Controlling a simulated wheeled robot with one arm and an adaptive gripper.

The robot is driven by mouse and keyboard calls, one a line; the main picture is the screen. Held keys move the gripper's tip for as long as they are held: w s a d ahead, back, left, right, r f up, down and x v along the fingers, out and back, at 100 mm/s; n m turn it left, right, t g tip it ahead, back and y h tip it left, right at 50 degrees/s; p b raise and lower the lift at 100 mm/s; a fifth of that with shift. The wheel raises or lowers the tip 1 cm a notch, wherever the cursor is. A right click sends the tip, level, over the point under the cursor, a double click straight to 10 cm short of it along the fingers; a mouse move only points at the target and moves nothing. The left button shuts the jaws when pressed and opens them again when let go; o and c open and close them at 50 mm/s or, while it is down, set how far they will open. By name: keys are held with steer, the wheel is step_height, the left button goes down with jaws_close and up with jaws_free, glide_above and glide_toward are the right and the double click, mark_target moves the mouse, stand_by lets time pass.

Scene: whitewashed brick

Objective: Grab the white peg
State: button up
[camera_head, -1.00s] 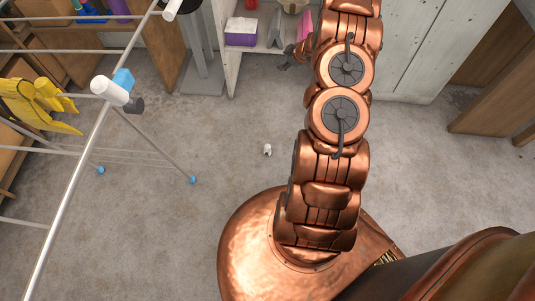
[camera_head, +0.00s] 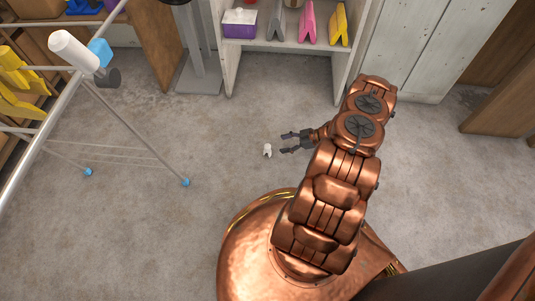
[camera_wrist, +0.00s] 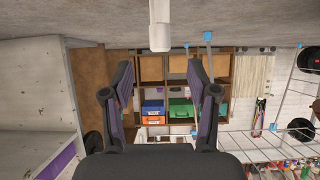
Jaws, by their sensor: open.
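The small white peg (camera_head: 267,150) is on the grey concrete floor, left of my gripper (camera_head: 286,143) in the head view. My gripper is open, with its dark fingers pointing left toward the peg and a small gap between them. Nothing is between the fingers. In the wrist view, the peg (camera_wrist: 160,25) shows at the top middle against the floor, beyond the two spread fingertips of my gripper (camera_wrist: 160,73).
A drying rack (camera_head: 68,115) with blue-tipped feet stands at the left. A white shelf (camera_head: 285,46) at the back holds a purple box (camera_head: 240,25) and folded coloured items. The floor around the peg is clear.

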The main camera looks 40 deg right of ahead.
mark_target(267, 151)
steer(key=shift+b+x, duration=1.6)
steer(key=shift+x, duration=2.15)
steer(key=shift+a+r, duration=0.1)
steer(key=shift+c, duration=0.2)
jaws_close()
steer(key=shift+r, duration=0.15)
